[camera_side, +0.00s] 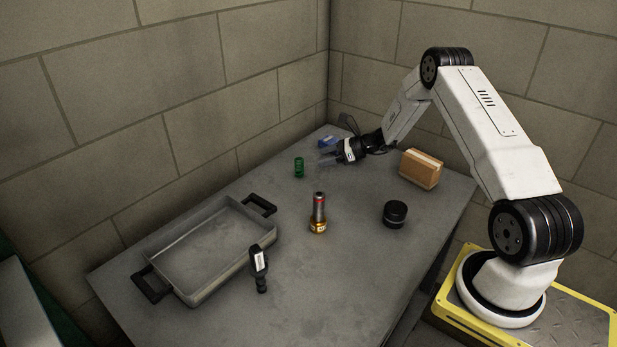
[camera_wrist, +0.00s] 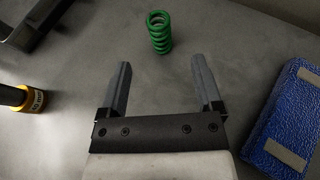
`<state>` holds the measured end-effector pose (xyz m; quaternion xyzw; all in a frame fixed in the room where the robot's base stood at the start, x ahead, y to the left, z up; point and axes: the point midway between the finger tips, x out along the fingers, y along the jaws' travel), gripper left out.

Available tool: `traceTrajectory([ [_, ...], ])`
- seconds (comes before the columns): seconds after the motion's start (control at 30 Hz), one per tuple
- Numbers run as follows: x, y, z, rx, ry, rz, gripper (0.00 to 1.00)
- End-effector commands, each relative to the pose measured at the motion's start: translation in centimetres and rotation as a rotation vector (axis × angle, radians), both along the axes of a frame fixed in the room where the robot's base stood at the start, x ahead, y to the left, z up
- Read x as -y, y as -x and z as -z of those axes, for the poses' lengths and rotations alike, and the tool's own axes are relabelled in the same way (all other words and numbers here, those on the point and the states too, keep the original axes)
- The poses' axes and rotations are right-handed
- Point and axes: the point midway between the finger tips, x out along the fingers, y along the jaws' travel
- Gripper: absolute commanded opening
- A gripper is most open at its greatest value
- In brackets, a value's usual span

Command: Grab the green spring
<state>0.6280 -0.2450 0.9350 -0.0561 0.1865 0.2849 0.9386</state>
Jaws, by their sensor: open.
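The green spring (camera_side: 299,167) stands upright on the grey table toward its far left edge in the side view. In the wrist view the spring (camera_wrist: 159,32) is near the top, ahead of the fingertips and roughly centred between them. My gripper (camera_side: 324,158) is to the right of the spring in the side view, with a gap between them. In the wrist view my gripper (camera_wrist: 160,70) has its two fingers spread apart with nothing between them.
A blue block (camera_side: 328,141) lies close beside my gripper; it also shows in the wrist view (camera_wrist: 290,115). A brass-and-red part (camera_side: 318,215), a black cylinder (camera_side: 395,214), a tan box (camera_side: 420,169), a black tool (camera_side: 260,268) and a tray (camera_side: 262,237) stand on the table.

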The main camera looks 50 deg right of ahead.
Motion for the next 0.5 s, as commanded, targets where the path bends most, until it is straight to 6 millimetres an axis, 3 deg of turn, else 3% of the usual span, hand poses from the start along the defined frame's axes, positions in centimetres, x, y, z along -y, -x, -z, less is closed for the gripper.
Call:
traceTrajectory([
  [0.27, -0.1, -0.1, 0.7, -0.001, 0.001, -0.001, 0.83],
  [0.5, -1.0, -1.4, 1.4, -0.001, 0.001, -0.002, 0.83],
])
